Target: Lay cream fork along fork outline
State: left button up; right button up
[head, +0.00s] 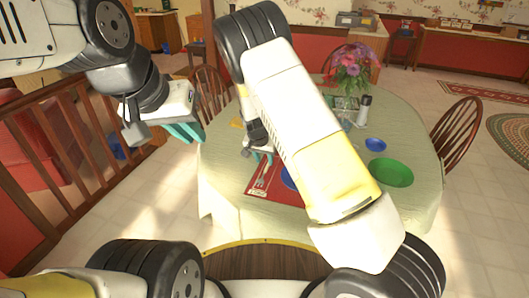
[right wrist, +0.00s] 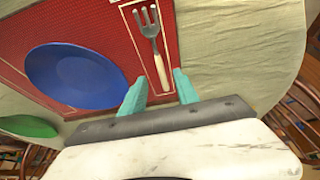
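The fork (right wrist: 153,45), with a grey head and cream handle, lies on the red placemat (right wrist: 95,25) in the right wrist view. Pale outline lines show on the mat around its head and beside its handle; how well the fork matches them I cannot tell. My right gripper (right wrist: 160,92) is open, its teal fingers on either side of the handle's end and apart from it. In the head view the right gripper (head: 262,157) is just beyond the fork (head: 262,175). My left gripper (head: 185,132) hangs left of the table, its finger gap unclear.
A blue plate (right wrist: 75,76) lies on the mat beside the fork. On the table (head: 225,165) are a green plate (head: 391,173), a small blue dish (head: 375,145), a shaker (head: 364,108) and a flower vase (head: 352,72). Chairs and a wooden railing (head: 75,165) stand around.

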jog(key=s+d+r+y, duration=0.1)
jog(key=s+d+r, duration=0.2)
jog(key=s+r, duration=0.35)
jog(key=s+d+r+y, duration=0.2)
jog(key=s+d+r, duration=0.15)
jog(key=r, duration=0.65)
jog(key=s+d+r+y, duration=0.1)
jog(key=s+d+r, duration=0.1)
jog(key=s+r, duration=0.45)
jog(key=s+d+r+n+t, duration=0.1)
jog(key=s+d+r+n, duration=0.1)
jog(key=s+r, duration=0.3)
jog(key=s+d+r+n, duration=0.2)
jog(key=s+d+r, duration=0.2)
jog(key=s, duration=0.8)
jog(key=shift+d+r+t, duration=0.2)
jog(key=shift+r+t, duration=0.2)
jog(key=shift+r, duration=0.05)
